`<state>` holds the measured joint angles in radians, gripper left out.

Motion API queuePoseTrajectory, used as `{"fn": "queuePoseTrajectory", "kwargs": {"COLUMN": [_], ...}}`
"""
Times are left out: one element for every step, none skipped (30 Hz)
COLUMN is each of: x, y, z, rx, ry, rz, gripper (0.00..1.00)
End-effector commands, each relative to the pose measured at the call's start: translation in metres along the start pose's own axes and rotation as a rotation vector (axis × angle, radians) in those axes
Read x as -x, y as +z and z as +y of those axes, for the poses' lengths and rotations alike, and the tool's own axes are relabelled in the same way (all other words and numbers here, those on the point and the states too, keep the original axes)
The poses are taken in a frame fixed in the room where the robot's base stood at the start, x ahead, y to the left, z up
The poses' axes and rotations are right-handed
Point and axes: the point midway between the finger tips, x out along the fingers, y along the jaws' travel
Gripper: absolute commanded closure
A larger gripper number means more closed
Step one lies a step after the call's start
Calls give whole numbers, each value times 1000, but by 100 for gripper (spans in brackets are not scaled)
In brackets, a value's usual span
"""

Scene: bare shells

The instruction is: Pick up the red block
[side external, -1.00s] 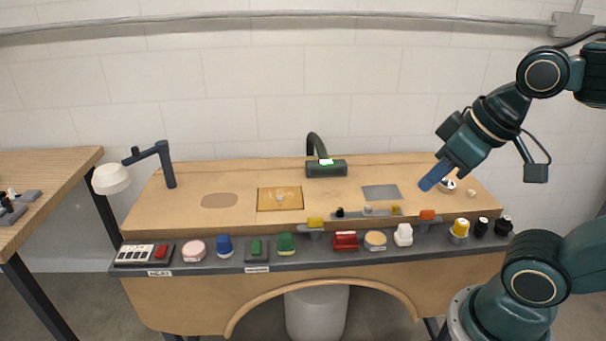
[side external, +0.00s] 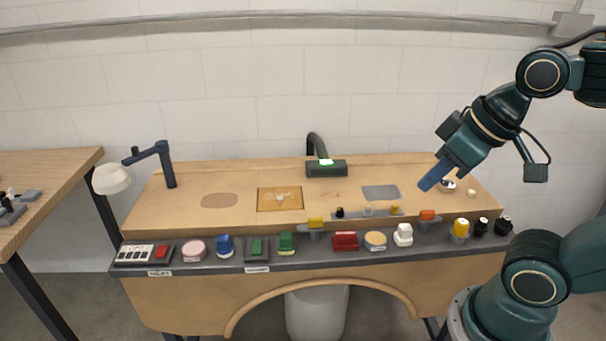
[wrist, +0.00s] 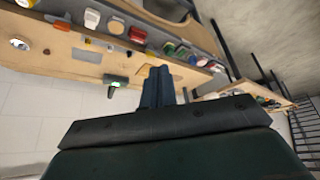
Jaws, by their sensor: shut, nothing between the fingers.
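A red block (side external: 345,240) sits on the dark grey front ledge of the workbench, right of centre, and it also shows in the wrist view (wrist: 137,34). A smaller red piece (side external: 161,251) lies in the tray at the ledge's left end. My gripper (side external: 428,184) points down and left over the right part of the bench, above and to the right of the red block and apart from it. Its blue fingers (wrist: 158,72) are closed together, with nothing between them.
Beside the red block stand a tan round piece (side external: 375,239) and a green piece (side external: 286,243). A white piece (side external: 403,234) and a yellow one (side external: 460,227) stand further right. A dark lamp (side external: 326,168) stands behind. Much of the wooden top is clear.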

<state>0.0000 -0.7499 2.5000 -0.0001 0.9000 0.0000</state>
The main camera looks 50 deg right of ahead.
Motion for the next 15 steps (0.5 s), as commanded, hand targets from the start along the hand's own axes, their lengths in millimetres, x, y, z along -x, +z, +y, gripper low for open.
{"fn": "queuePoseTrajectory", "kwargs": {"x": [0,0,0,0,0,0,0,0,0,0,0,0,0,0,0], "y": [0,0,0,0,0,0,0,0,0,0,0,0,0,0,0], "z": [0,0,0,0,0,0,0,0,0,0,0,0,0,0,0], "rx": [0,0,0,0,0,0,0,0,0,0,0,0,0,0,0], "ry": [0,0,0,0,0,0,0,0,0,0,0,0,0,0,0], "rz": [0,0,0,0,0,0,0,0,0,0,0,0,0,0,0], "gripper": [100,100,98,92,86,78,72,67,59,53,47,39,35,35,35]}}
